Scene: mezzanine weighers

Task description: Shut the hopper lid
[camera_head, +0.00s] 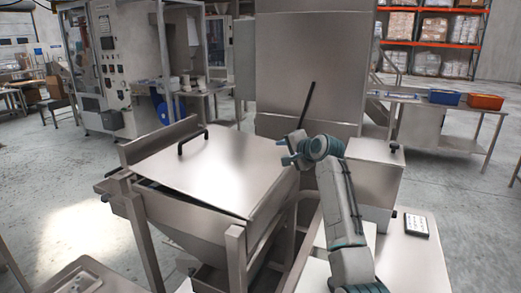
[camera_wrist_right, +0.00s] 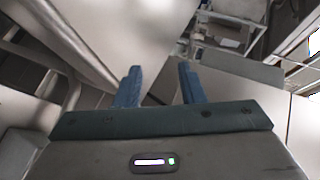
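The hopper (camera_head: 185,222) is a grey metal funnel bin on a frame, left of centre in the head view. Its flat lid (camera_head: 225,172) lies over the top, with a dark narrow gap under its front-left edge; whether it rests fully on the rim I cannot tell. A black bar handle (camera_head: 193,142) stands on the lid near its back-left edge. My right gripper (camera_head: 287,152) is beside the lid's right back corner; contact is unclear. In the right wrist view its two blue fingers (camera_wrist_right: 160,88) are apart with nothing between them. My left gripper is out of view.
A tall metal cabinet (camera_head: 305,60) stands behind the hopper. A metal box (camera_head: 372,170) is right of my right arm. A bench with blue (camera_head: 444,97) and orange (camera_head: 485,102) bins stands back right. A tray (camera_head: 85,278) is at the lower left. Open floor lies left.

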